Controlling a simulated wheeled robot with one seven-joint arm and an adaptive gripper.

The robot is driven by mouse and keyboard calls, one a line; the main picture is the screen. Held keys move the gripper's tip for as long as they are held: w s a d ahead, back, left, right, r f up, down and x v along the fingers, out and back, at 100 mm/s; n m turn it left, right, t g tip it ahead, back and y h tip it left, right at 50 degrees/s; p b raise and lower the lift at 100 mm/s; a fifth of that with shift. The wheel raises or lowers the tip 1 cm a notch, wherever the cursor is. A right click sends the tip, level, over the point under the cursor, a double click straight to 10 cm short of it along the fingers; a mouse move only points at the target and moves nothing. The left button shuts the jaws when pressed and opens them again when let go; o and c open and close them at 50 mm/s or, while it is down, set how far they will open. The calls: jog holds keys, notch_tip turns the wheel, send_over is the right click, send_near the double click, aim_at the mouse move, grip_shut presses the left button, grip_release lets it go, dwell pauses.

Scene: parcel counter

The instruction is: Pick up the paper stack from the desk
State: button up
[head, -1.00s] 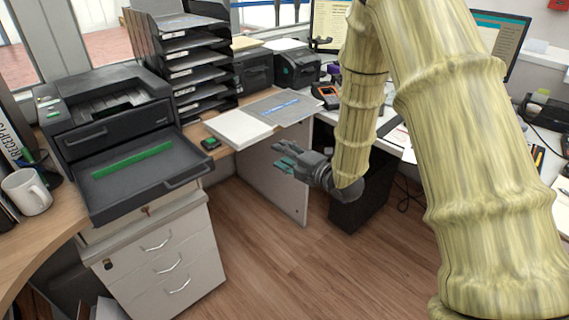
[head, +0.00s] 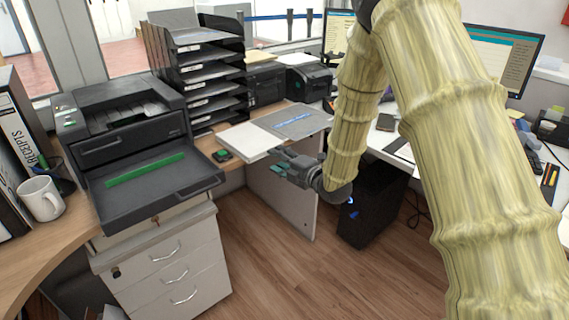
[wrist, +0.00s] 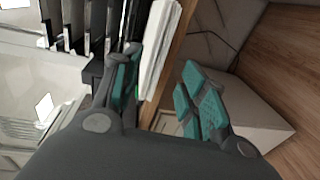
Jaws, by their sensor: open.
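The paper stack (head: 246,141) is a flat white block lying at the front edge of the desk (head: 233,174), left of a grey sheet with a blue strip. My gripper (head: 280,164) is open and empty, at the stack's front right in the head view. In the wrist view the stack's white layered edge (wrist: 160,50) shows in the gap between the teal-padded fingers of my gripper (wrist: 163,95), closer to the left finger. I cannot tell whether a finger touches the stack. Part of the stack is hidden behind the left finger.
The grey sheet (head: 297,122) lies right beside the stack. A black tray tower (head: 203,75) stands behind it. A small black device with a green top (head: 222,155) is to its left. A printer (head: 125,120) with its tray out sits further left.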

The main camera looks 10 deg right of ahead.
jog(key=shift+r+b+x, duration=0.2)
jog(key=shift+b+x, duration=0.05)
jog(key=shift+x, duration=1.3)
jog(key=shift+r+b+x, duration=0.15)
jog(key=shift+b+x, duration=0.1)
jog(key=shift+x, duration=1.25)
jog(key=shift+r, duration=0.1)
grip_shut()
